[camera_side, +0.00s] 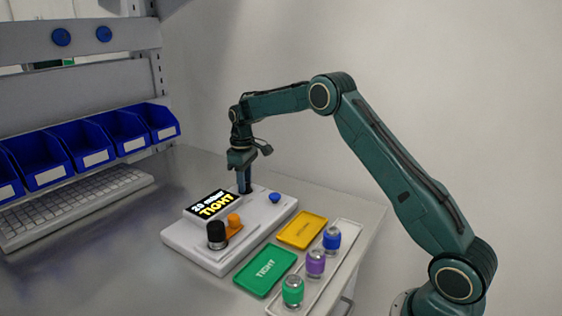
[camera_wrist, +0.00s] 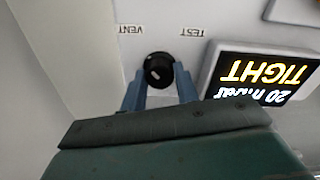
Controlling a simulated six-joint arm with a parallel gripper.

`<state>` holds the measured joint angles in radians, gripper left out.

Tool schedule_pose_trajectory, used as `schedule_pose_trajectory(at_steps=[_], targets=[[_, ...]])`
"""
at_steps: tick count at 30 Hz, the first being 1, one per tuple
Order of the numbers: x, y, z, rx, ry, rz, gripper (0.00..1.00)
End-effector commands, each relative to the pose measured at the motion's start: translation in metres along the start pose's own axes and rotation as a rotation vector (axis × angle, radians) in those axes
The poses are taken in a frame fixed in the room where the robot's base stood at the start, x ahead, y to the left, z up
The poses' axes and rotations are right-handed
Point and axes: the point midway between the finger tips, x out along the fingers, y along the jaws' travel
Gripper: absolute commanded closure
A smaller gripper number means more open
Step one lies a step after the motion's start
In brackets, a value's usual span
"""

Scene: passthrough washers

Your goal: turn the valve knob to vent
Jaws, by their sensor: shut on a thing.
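The black valve knob (camera_wrist: 158,70) sits between my two fingers in the wrist view, with the printed labels VENT (camera_wrist: 130,29) and TEST (camera_wrist: 192,32) beyond it, upside down. A small white mark shows on the knob's face; I cannot tell surely which label it points to. My gripper (camera_side: 245,187) is shut on the knob and points straight down at the back of the white test unit (camera_side: 185,240) in the side view. There the fingers mostly hide the knob. The unit's display (camera_side: 213,204) reads 20 mbar TIGHT; it also shows in the wrist view (camera_wrist: 262,75).
A black cylinder (camera_side: 216,236), an orange part (camera_side: 234,220) and a blue button (camera_side: 275,197) are on the unit. In front are a green TIGHT tray (camera_side: 246,280), a yellow tray (camera_side: 302,229) and blue, purple and green capped pieces in a white tray. A keyboard (camera_side: 75,205) lies left.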

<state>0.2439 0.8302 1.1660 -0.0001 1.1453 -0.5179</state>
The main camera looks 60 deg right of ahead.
Motion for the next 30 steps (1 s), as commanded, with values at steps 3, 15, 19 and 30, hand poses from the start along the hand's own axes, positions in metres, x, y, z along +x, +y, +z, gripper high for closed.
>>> schedule_pose_trajectory(at_steps=[3, 15, 19, 30], targets=[[-0.0002, -0.0002, 0.0006, -0.034, -0.002, -0.001, 0.92], [-0.0002, -0.0001, 0.0006, -0.057, -0.002, -0.001, 0.92], [-0.0002, -0.0001, 0.0006, -0.056, -0.002, -0.001, 0.64], [-0.0003, 0.0, 0.0002, -0.055, 0.0, 0.0, 0.48]])
